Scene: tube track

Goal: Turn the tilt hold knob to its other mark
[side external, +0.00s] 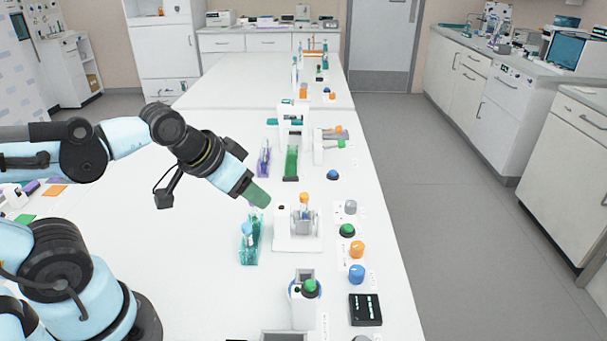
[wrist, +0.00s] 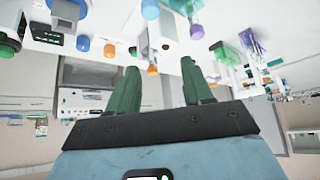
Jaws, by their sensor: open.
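My gripper (side external: 259,196) is in the air at the left of a white stand, its green fingers pointing down and right. In the wrist view my gripper (wrist: 160,78) has its two green fingers apart with nothing between them. The stand (side external: 283,242) bears a grey bracket (side external: 304,222) with an orange-topped part. Right of it are a grey knob (side external: 350,207), a green knob (side external: 347,230), an orange knob (side external: 357,249) and a blue knob (side external: 357,273). I cannot tell which is the tilt hold knob; its marks are too small to read. My gripper touches none of them.
A teal tube rack (side external: 250,249) stands left of the stand, below my gripper. A white device with a green top (side external: 310,287) and a black panel (side external: 365,310) are nearer the camera. A green tube rack (side external: 291,163) stands farther back. The left tabletop is mostly clear.

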